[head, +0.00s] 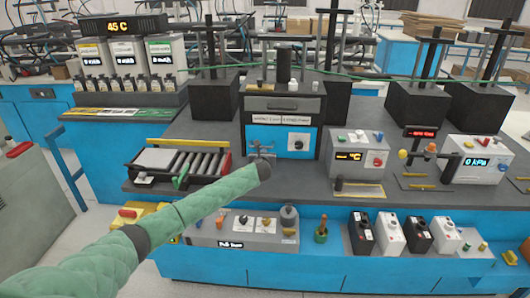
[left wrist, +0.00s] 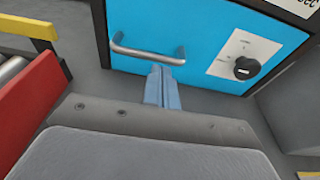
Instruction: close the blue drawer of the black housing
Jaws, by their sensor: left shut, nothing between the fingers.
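The black housing (head: 283,104) stands at the middle of the bench. Its blue drawer (head: 266,134) has a blue front with a metal bar handle and a white plate with a black knob. How far the drawer stands out is hard to tell. In the left wrist view the blue drawer front (left wrist: 200,25) fills the top, with its handle (left wrist: 146,54) and knob (left wrist: 246,67). My left gripper (head: 262,150) is at the handle side of the front. My right gripper is out of view.
A rack of grey rollers (head: 190,163) with a yellow bar stands left of the housing. A grey meter box (head: 358,152) stands to its right. Bare grey bench top lies in front. Several small boxes stand on the lower blue shelf.

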